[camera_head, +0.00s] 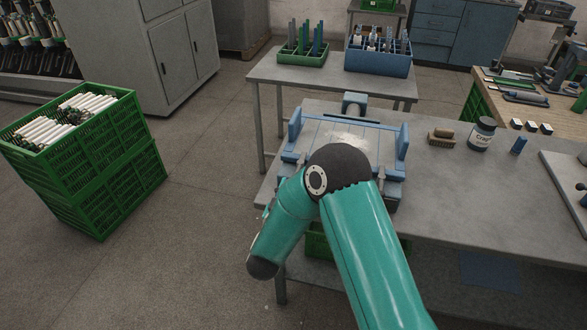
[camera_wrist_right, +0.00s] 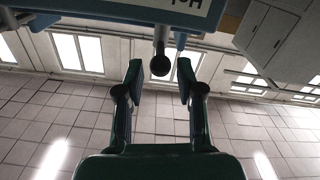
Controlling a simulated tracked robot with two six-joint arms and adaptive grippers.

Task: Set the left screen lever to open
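The blue fixture (camera_head: 345,131) with a pale flat top stands on the grey table in the head view. My teal right arm covers its front middle. In the right wrist view, a blue edge of it (camera_wrist_right: 140,10) with partly cut-off lettering shows at the top. A lever with a dark round knob (camera_wrist_right: 160,66) hangs down there between the fingertips of my right gripper (camera_wrist_right: 160,76). The gripper is open, with a gap on both sides of the knob. My right gripper is hidden in the head view. My left gripper is not in view.
The grey table (camera_head: 455,200) carries a brush (camera_head: 441,137) and a dark jar (camera_head: 482,134) right of the fixture. Green crates (camera_head: 110,160) stand on the floor at left. A blue crate (camera_head: 379,58) and a green tray (camera_head: 302,56) stand behind.

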